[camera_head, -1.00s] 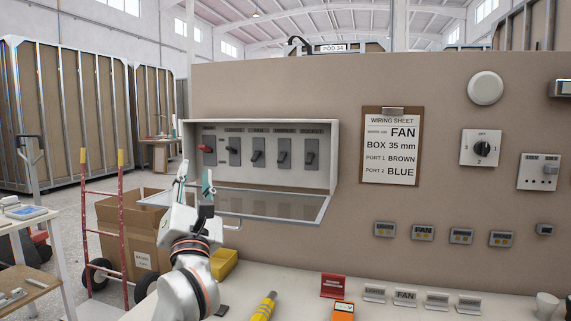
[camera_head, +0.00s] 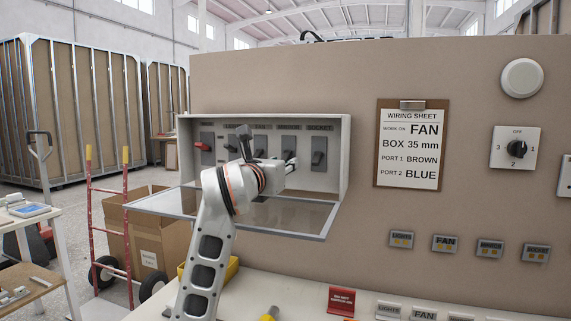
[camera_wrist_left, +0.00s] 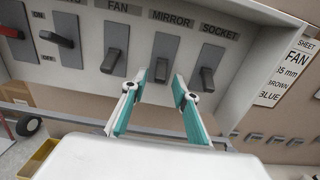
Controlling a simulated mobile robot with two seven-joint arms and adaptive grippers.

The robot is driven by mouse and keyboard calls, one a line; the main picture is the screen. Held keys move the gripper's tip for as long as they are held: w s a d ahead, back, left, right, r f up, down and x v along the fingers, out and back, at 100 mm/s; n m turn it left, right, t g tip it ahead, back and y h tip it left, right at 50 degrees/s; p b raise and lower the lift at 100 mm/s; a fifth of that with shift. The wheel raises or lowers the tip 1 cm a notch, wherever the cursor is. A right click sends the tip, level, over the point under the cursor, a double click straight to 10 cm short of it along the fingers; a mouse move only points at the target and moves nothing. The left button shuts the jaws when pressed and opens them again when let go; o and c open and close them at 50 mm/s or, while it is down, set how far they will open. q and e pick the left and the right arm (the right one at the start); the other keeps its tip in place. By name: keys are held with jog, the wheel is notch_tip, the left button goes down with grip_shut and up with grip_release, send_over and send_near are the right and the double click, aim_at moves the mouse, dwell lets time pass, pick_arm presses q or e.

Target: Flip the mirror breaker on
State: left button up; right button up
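The mirror breaker (camera_wrist_left: 164,56) is a grey plate with a dark lever under the MIRROR label in the left wrist view. Its lever points downward. In the head view its plate (camera_head: 288,145) shows above my gripper and its lever is mostly hidden. My left gripper (camera_wrist_left: 160,76) is open, its two teal-lined fingers apart on either side of the lever's lower end. I cannot tell whether either finger touches it. My right gripper is in neither current view.
The fan breaker (camera_wrist_left: 117,48) and the socket breaker (camera_wrist_left: 204,68) flank it closely. A wiring sheet (camera_head: 411,145) is on the wall to the right.

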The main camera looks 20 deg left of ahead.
pick_arm(q)
jog(key=shift+w, duration=1.3)
grip_shut()
jog(key=shift+r, duration=0.1)
